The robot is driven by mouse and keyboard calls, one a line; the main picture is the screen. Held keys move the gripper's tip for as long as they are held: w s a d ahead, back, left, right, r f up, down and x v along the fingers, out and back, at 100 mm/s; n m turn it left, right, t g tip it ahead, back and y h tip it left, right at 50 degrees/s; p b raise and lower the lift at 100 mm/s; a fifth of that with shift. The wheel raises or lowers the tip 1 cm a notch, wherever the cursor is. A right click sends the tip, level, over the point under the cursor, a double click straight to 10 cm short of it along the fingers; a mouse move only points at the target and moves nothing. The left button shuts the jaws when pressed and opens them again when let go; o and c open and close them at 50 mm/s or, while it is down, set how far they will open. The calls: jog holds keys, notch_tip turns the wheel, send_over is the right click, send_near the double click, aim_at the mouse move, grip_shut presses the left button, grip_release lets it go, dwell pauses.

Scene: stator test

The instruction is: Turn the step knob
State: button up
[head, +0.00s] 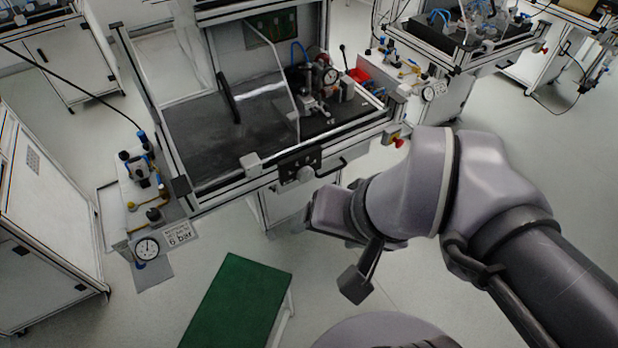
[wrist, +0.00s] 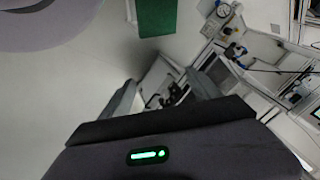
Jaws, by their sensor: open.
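A round grey knob (head: 305,174), probably the step knob, sits on a black panel (head: 285,163) on the front frame of the test station (head: 230,183). My gripper's housing (head: 335,213) shows below and right of this knob in the head view, apart from it; its fingertips are hidden there. In the wrist view my gripper (wrist: 163,88) is open and empty, one finger on each side. Dark small parts and a pale edge show beyond the fingers, too blurred to name. I cannot make out the knob in the wrist view.
A green-topped bench (head: 237,302) stands on the floor in front; its green top shows in the wrist view (wrist: 156,17). A valve unit with a pressure gauge (head: 147,249) juts out left of the station. A red button (head: 396,140) is at the station's right corner. White cabinets (head: 45,210) stand left.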

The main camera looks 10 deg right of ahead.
aim_at(307, 177)
jog(key=w+a+f+m+g+y, duration=0.55)
jog(key=a+y, duration=0.25)
jog(key=y, duration=0.3)
jog(key=w+d+f+m+t+y, duration=0.3)
jog(key=w+d+f+m+t, duration=0.35)
jog(key=w+m+t, duration=0.25)
jog(key=w+d+f+m+t+h, duration=0.1)
jog(key=d+f+m+t+h, duration=0.4)
jog(key=f, duration=0.4)
jog(key=w+d+f+m+t+h, duration=0.2)
jog(key=d+f+m+t+h, duration=0.2)
jog(key=d+f+m+h, duration=0.3)
jog(key=shift+y, duration=0.5)
jog(key=x, duration=0.5)
jog(key=b+x, duration=0.1)
jog(key=x, duration=0.5)
jog(key=f+b+x, duration=0.1)
jog(key=x, duration=0.4)
jog(key=shift+w+a, duration=0.25)
jog(key=shift+a, duration=0.1)
jog(key=shift+f, duration=0.1)
jog(key=c, duration=1.4)
